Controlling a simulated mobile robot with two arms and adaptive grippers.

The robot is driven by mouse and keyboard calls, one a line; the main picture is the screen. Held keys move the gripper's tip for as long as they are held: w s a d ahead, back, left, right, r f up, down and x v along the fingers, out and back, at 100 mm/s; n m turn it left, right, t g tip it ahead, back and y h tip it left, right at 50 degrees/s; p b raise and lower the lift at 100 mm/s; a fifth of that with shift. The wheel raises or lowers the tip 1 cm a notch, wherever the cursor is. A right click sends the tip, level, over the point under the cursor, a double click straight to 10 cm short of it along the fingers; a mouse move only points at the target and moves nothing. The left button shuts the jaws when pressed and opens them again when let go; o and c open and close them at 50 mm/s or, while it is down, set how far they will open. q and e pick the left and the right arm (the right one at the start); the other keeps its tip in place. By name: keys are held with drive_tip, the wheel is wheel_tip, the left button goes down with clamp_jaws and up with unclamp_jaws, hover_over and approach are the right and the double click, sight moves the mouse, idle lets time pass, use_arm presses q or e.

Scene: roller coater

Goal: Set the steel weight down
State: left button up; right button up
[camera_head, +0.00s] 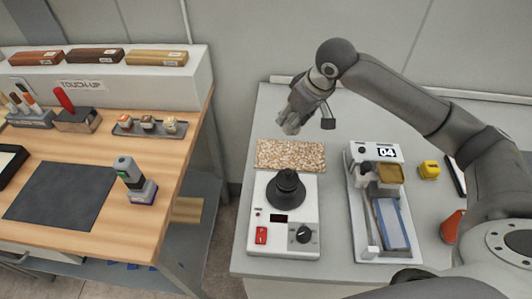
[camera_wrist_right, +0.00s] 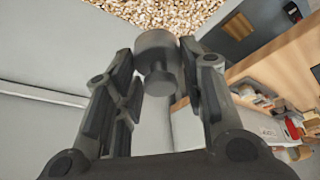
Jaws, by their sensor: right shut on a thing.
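The steel weight (camera_wrist_right: 157,72) is a grey cylinder with a narrower knob, seen in the right wrist view. My right gripper (camera_wrist_right: 158,75) is shut on it, with one finger on each side of the knob. In the head view my right gripper (camera_head: 296,116) hangs over the back of the grey-white table, above and behind a speckled tan mat (camera_head: 290,155). The weight is hard to tell from the fingers there. The mat also shows at the top of the wrist view (camera_wrist_right: 160,12). My left gripper is not in view.
A white device (camera_head: 266,240) with a black round top, red switch and dial stands in front of the mat. Right of it are a white unit marked 04 (camera_head: 386,153) and a yellow block (camera_head: 429,169). A wooden touch-up bench (camera_head: 120,215) stands left, across a gap.

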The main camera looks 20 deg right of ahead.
drive_tip(key=f, duration=0.3)
drive_tip(key=f+p, duration=0.1)
drive_tip(key=f, duration=0.1)
drive_tip(key=shift+s+d+f, duration=0.1)
drive_tip(key=shift+d+f, duration=0.15)
drive_tip(key=shift+f, duration=0.05)
drive_tip(key=shift+a+f, duration=0.1)
drive_tip(key=shift+f, duration=2.1)
drive_tip(key=shift+f, duration=0.1)
drive_tip(key=o, duration=1.2)
drive_tip(key=shift+r, duration=0.2)
drive_tip(key=v, duration=1.1)
drive_tip(key=shift+s+r+b, duration=0.2)
drive_tip(key=shift+r+b, duration=0.15)
